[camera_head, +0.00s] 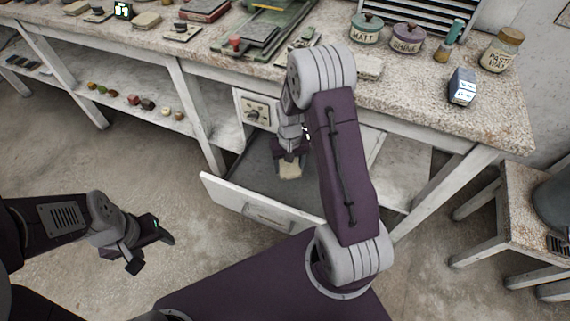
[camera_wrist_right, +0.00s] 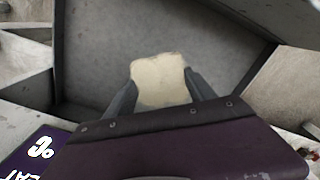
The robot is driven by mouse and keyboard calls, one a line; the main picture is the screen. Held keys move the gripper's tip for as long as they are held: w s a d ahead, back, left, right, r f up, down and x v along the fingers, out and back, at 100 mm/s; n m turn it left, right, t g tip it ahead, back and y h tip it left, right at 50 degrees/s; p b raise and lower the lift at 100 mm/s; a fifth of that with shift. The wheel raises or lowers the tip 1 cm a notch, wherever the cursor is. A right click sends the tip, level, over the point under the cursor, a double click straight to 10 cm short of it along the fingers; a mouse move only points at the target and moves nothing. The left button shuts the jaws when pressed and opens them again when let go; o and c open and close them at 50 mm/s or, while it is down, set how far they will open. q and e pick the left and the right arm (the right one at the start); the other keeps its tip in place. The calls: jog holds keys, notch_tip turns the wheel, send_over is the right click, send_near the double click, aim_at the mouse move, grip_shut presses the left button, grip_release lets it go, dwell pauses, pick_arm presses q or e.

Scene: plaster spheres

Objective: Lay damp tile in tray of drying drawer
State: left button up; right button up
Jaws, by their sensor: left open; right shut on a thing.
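A pale cream tile (camera_head: 290,170) is held by my right gripper (camera_head: 289,156), which is shut on it inside the open drying drawer (camera_head: 246,203). In the right wrist view the tile (camera_wrist_right: 159,80) sits between the two fingers (camera_wrist_right: 160,92), above the grey tray floor (camera_wrist_right: 190,28) of the drawer. I cannot tell whether the tile touches the floor. The drawer is pulled out below the bench, and my right arm hides part of it. My left gripper (camera_head: 151,245) is open and empty, out over the floor to the left of the drawer.
The speckled bench (camera_head: 415,105) above carries jars, a green press-like board (camera_head: 265,30) and several small tiles. A control box with a dial (camera_head: 257,112) sits beside the drawer opening. A lower shelf (camera_head: 140,118) holds small coloured pieces. A stool (camera_head: 510,190) stands at the right.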

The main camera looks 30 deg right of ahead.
aim_at(290, 167)
jog(key=f, duration=0.1)
jog(key=f+b, duration=0.1)
jog(key=f, duration=0.2)
jog(key=shift+d, duration=0.25)
pick_arm(q)
notch_tip(290, 167, down, 3)
jog(key=shift+r, duration=0.1)
pick_arm(e)
jog(key=shift+r, duration=0.15)
pick_arm(q)
jog(key=shift+r, duration=0.1)
pick_arm(e)
jog(key=shift+r, duration=0.15)
notch_tip(290, 167, down, 6)
jog(key=b, duration=0.3)
jog(key=shift+r, duration=0.1)
pick_arm(q)
notch_tip(290, 167, down, 3)
jog(key=shift+f, duration=0.1)
jog(key=shift+r+p, duration=0.4)
jog(key=shift+r, duration=0.1)
jog(key=shift+r, duration=0.15)
